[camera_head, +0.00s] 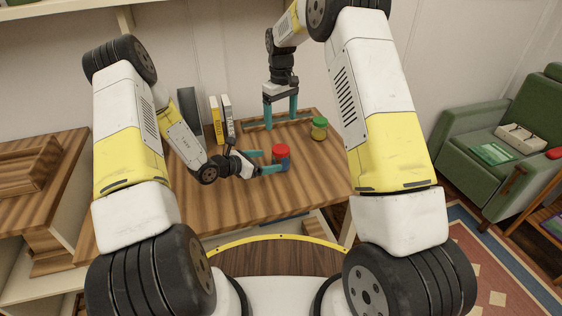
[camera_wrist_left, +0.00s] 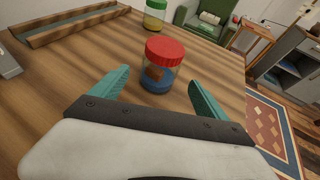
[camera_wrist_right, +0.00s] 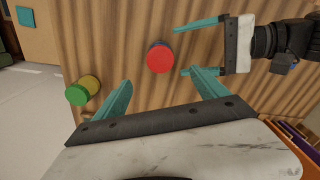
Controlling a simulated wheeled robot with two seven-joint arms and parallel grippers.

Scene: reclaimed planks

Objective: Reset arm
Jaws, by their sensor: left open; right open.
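My left gripper (camera_head: 266,162) is open and low over the wooden table, its teal fingers pointing right. A jar with a red lid (camera_head: 281,150) stands upright at its fingertips. In the left wrist view the jar (camera_wrist_left: 162,65) is just ahead of the open fingers (camera_wrist_left: 160,90), with nothing gripped. My right gripper (camera_head: 280,112) is open and empty, pointing down above the back of the table. In the right wrist view the red-lidded jar (camera_wrist_right: 159,58) lies beyond its fingers (camera_wrist_right: 160,90), and the left gripper's fingers are beside the jar.
A green-lidded jar (camera_head: 319,128) stands at the table's back right. A shallow wooden tray (camera_head: 258,124) lies at the back edge, with upright books (camera_head: 221,118) to its left. The table's front (camera_head: 245,203) is clear. A green armchair (camera_head: 500,150) stands at right.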

